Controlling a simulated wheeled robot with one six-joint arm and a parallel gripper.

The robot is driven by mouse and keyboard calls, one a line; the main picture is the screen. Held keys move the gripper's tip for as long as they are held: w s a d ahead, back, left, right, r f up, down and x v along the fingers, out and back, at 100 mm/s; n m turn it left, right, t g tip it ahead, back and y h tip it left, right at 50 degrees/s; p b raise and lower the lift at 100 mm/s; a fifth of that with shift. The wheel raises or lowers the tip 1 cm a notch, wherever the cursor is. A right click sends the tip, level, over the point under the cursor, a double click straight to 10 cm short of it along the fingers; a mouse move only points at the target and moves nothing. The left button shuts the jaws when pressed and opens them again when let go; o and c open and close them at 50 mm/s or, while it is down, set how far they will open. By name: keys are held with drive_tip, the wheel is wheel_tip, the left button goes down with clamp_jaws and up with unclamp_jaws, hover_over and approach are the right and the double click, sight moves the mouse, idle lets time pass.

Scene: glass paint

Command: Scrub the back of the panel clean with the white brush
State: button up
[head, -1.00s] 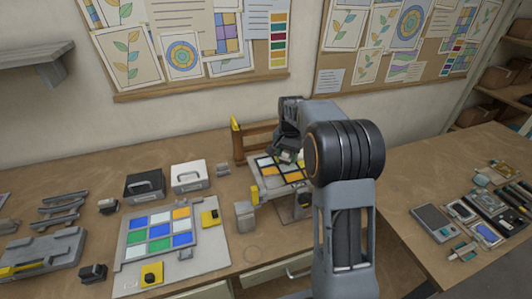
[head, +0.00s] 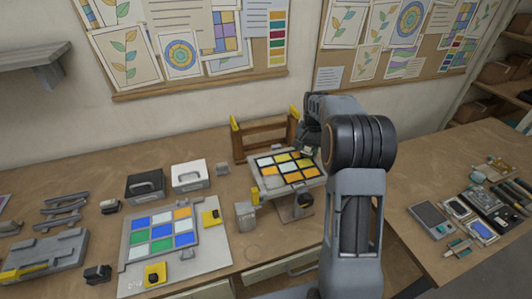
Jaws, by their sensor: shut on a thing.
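The panel (head: 287,170) lies on a raised stand in the middle of the bench, tilted. Its visible face has a dark grid with white, yellow and orange cells. My gripper (head: 309,153) is at the panel's far right corner, small and partly hidden by my arm. It is shut on a small pale thing, which I take to be the white brush; its shape is hardly visible. I cannot tell whether it touches the panel. The panel's underside is hidden.
A wooden rack (head: 264,138) with yellow ends stands behind the panel. A white box (head: 189,177), a black box (head: 145,188) and a board of coloured tiles (head: 135,266) lie left. Electronics cover the right table.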

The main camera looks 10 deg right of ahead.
wheel_tip(320, 180, up, 3)
drive_tip(key=shift+a+r+p, duration=0.1)
drive_tip(key=shift+a+p, duration=0.05)
drive_tip(key=shift+p, duration=0.4)
drive_tip(key=shift+r+p, duration=1.6)
drive_tip(key=shift+r, duration=0.65)
drive_tip(key=shift+f, duration=0.1)
